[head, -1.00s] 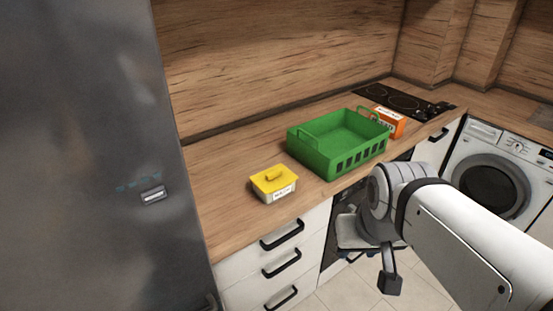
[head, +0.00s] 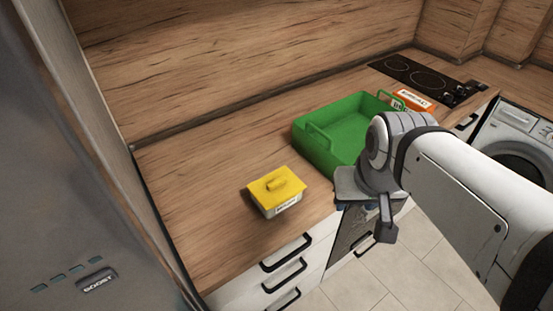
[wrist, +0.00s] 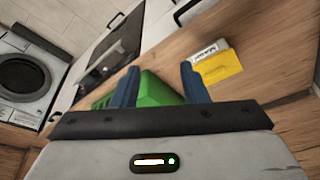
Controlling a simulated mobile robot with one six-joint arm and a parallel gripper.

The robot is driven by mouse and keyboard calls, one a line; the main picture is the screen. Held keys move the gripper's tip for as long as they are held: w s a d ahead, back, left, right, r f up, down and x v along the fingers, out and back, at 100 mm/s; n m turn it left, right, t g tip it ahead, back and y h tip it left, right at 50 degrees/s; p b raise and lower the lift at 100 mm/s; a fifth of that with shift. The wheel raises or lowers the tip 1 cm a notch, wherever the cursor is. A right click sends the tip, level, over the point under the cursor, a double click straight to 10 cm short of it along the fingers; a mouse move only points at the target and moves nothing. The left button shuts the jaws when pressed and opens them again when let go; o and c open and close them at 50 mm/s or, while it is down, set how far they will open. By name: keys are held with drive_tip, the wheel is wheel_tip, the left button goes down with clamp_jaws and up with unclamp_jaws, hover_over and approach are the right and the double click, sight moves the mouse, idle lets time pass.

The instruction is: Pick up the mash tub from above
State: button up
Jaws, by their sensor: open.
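In the head view my wrist hangs near the counter's front edge, right of the tub, and the fingers are mostly hidden.
A green basket (head: 318,148) with handles stands right of the tub, close to my arm. An orange box (head: 412,101) is behind it, near the black hob (head: 425,80). A grey fridge (head: 60,200) rises at the left. The counter behind and left of the tub is clear.

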sight(276, 181)
drive_tip(key=shift+o, duration=0.8)
drive_tip(key=shift+w+a, duration=0.15)
drive_tip(key=shift+w, duration=0.15)
drive_tip(key=o, duration=0.6)
drive_tip(key=w+a+f+n+g+b, duration=0.1)
drive_tip(key=w+a+f+n+b, duration=0.1)
drive_tip(key=w, duration=0.7)
drive_tip(key=a+n+b, duration=0.1)
drive_tip(key=a, duration=0.1)
drive_tip(key=shift+a+g, duration=0.3)
drive_tip(key=shift+o, duration=0.4)
drive_tip(key=w+a+f+n+b, duration=0.1)
drive_tip(key=w+a+f, duration=0.1)
drive_tip(key=w+a, duration=0.1)
drive_tip(key=w+a+f+n+g+b, duration=0.1)
drive_tip(key=w+a+f, duration=0.1)
drive_tip(key=w+a, duration=0.1)
drive_tip(key=w+a+f+n, duration=0.2)
drive_tip(key=w+a, duration=0.1)
drive_tip(key=shift+w+a+f+g+b, duration=0.1)
drive_tip(key=shift+w+g+b, duration=0.25)
drive_tip(key=shift+g+b, duration=0.05)
drive_tip(key=shift+a+f, duration=0.1)
drive_tip(key=shift+f, duration=0.25)
drive_tip(key=shift+w+f+p, duration=0.2)
drive_tip(key=shift+f+p, duration=0.35)
drive_tip(key=shift+f, duration=2.95)
